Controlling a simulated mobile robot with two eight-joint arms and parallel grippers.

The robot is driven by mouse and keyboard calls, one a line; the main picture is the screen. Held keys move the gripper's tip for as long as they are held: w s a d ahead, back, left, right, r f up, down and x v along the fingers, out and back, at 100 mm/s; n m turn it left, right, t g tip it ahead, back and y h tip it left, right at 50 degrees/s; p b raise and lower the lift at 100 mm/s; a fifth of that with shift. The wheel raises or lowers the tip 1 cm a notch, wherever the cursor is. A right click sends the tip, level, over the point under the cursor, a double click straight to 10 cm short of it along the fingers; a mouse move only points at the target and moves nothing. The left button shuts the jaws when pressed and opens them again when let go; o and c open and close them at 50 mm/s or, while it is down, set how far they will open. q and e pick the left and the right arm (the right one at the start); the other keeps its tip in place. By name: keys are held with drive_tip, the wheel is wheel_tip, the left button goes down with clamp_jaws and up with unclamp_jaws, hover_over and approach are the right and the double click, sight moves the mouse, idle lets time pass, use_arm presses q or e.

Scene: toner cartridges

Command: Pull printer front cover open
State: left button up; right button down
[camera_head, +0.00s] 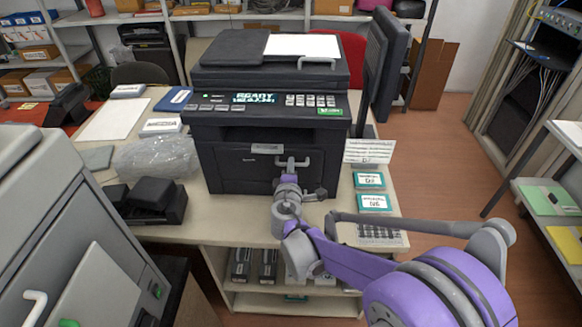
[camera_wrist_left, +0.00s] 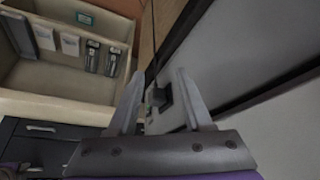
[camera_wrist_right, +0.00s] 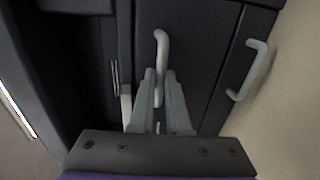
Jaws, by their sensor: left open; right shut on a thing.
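The black printer (camera_head: 265,110) stands on the table in the middle of the head view, its display lit. Its front cover (camera_head: 235,170) looks upright and closed, with a pale bar handle (camera_head: 293,162). My right gripper (camera_head: 288,180) is at that handle, in front of the cover. In the right wrist view the handle (camera_wrist_right: 161,45) runs down between the two fingers, and my right gripper (camera_wrist_right: 158,75) is shut on it. My left gripper (camera_wrist_left: 160,75) is open and empty, beside a grey panel, and is outside the head view.
A grey machine (camera_head: 45,200) stands close at the left. A plastic bag (camera_head: 155,158) and a black device (camera_head: 152,195) lie left of the printer. A sign (camera_head: 369,151) and small labelled boxes (camera_head: 369,180) are right of it. Shelves below hold cartridges (camera_head: 240,265). Floor shows at right.

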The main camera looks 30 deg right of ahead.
drive_tip(key=shift+s, duration=0.1)
drive_tip(key=s+a+f+t+b, duration=0.1)
drive_tip(key=s+f+b, duration=0.1)
drive_tip(key=f+b, duration=0.1)
drive_tip(key=s+a+f+t+h+b, duration=0.1)
drive_tip(key=s+f+b, duration=0.1)
drive_tip(key=f+b, duration=0.1)
drive_tip(key=s+a+f+t+h+b, duration=0.1)
drive_tip(key=s+a+f+b, duration=0.1)
drive_tip(key=f+b, duration=0.1)
drive_tip(key=shift+s+f+b, duration=0.1)
drive_tip(key=shift+f+b, duration=0.15)
drive_tip(key=shift+b, duration=0.15)
drive_tip(key=shift+f+t+h+b, duration=0.3)
drive_tip(key=shift+f+t+b, duration=0.3)
drive_tip(key=shift+f+b, duration=0.5)
drive_tip(key=shift+b, duration=0.15)
